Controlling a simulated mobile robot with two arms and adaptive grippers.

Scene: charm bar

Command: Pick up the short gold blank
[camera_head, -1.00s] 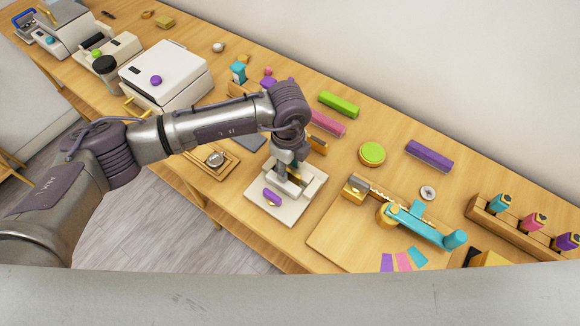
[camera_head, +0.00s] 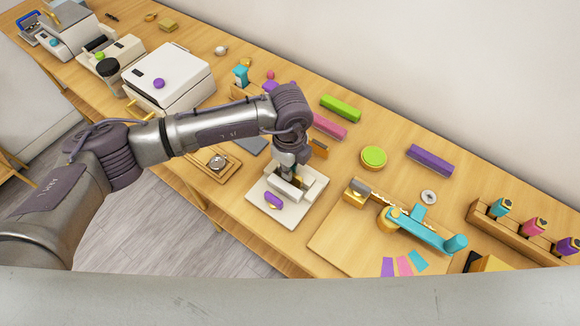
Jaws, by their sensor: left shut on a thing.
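My left gripper (camera_head: 289,174) reaches down from above into a white fixture (camera_head: 258,194) in the middle of the table. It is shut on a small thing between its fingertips. The arm and fingers largely hide that thing, so its shape and length cannot be made out. A little gold shows in the fixture close to the fingers, and I cannot tell whether it is the short gold blank. A purple oval handle (camera_head: 273,198) sits on the fixture's front. My right gripper is not in view.
A wooden board with a teal-armed tool (camera_head: 430,232) lies to the right. A white box machine (camera_head: 170,75) stands to the left.

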